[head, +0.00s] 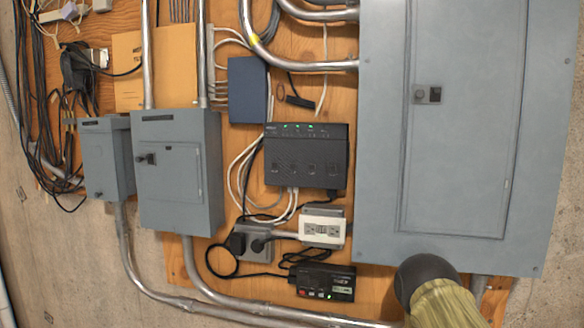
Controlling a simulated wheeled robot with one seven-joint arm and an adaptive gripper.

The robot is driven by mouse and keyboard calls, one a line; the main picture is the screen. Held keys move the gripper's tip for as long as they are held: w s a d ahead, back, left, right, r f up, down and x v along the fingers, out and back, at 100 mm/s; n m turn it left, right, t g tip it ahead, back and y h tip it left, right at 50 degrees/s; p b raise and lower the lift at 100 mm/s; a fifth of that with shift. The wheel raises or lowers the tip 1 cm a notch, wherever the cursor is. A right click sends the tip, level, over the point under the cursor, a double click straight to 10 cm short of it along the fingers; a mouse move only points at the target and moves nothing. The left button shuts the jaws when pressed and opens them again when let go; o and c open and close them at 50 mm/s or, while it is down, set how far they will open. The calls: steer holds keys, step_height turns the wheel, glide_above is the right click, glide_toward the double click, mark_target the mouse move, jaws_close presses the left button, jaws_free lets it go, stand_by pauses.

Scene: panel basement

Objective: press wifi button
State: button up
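A black router-like box (305,160) is mounted upright on the wooden board, near the middle of the head view. A row of small green lights runs along its top, and cables leave its underside. A smaller black device (322,283) sits below it, with a few small buttons, one of them red, a small display and a green light. The lettering on both is too small to read, so I cannot tell which button is the wifi one. My gripper is not visible in the head view.
A large grey electrical panel (460,120) stands to the right. Two smaller grey boxes (177,170) (105,158) are at the left. A white outlet (322,229) and loose cables lie between the two black devices. Metal conduits (255,310) run along the bottom.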

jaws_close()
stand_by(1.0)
